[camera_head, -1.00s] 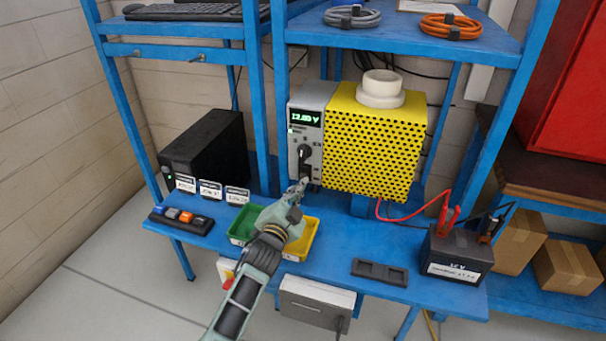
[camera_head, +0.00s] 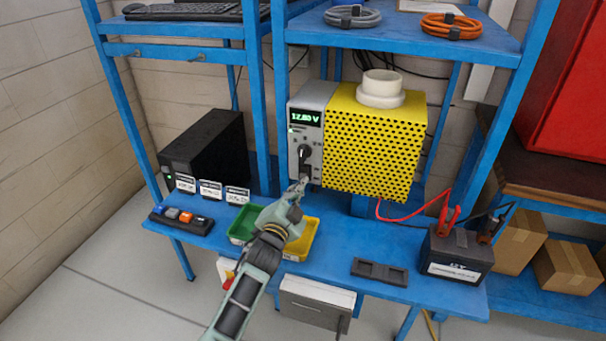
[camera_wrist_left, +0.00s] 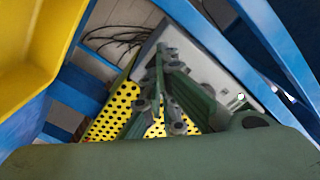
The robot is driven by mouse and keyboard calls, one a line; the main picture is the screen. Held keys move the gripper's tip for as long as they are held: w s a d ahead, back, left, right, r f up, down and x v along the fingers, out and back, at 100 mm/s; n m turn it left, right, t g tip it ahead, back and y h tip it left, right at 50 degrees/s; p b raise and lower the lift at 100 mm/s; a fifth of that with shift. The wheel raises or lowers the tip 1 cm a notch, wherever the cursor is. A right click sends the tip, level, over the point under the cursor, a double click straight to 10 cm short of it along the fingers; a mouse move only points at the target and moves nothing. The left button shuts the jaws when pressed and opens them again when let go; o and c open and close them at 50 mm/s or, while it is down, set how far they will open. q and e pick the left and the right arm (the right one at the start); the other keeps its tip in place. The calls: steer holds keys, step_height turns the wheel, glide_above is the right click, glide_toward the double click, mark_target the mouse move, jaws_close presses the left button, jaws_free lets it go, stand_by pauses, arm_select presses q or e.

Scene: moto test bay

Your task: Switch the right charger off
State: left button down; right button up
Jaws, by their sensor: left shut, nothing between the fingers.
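The right charger (camera_head: 308,118) is a grey front panel on a yellow perforated box (camera_head: 375,145). Its green display reads about 12.8 V, and a small green light shows below it. A black rotary knob (camera_head: 303,155) sits on the panel under the display. My left gripper (camera_head: 304,182) is shut and empty, its tips just below the knob near the panel's lower part; I cannot tell whether they touch. In the left wrist view the shut fingers (camera_wrist_left: 165,70) lie in front of the grey panel (camera_wrist_left: 205,70), and the knob is hidden. My right gripper is out of view.
Green and yellow trays (camera_head: 300,243) sit under my left wrist. A black unit (camera_head: 208,152) with label cards stands left. A 12 V battery (camera_head: 455,258) with red and black clamps stands right. An empty black holder (camera_head: 380,272) lies at the bench front. A blue shelf (camera_head: 400,38) hangs above.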

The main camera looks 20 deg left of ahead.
arm_select(q)
steer(key=shift+w, duration=0.15)
steer(key=shift+w+b, duration=0.8)
steer(key=shift+w, duration=0.35)
steer(key=shift+w+r, duration=0.15)
steer(key=shift+r, duration=0.15)
steer(key=s+p, duration=0.5)
steer(key=s, duration=0.4)
steer(key=shift+f, duration=0.3)
stand_by(0.4)
steer(key=shift+a, duration=0.1)
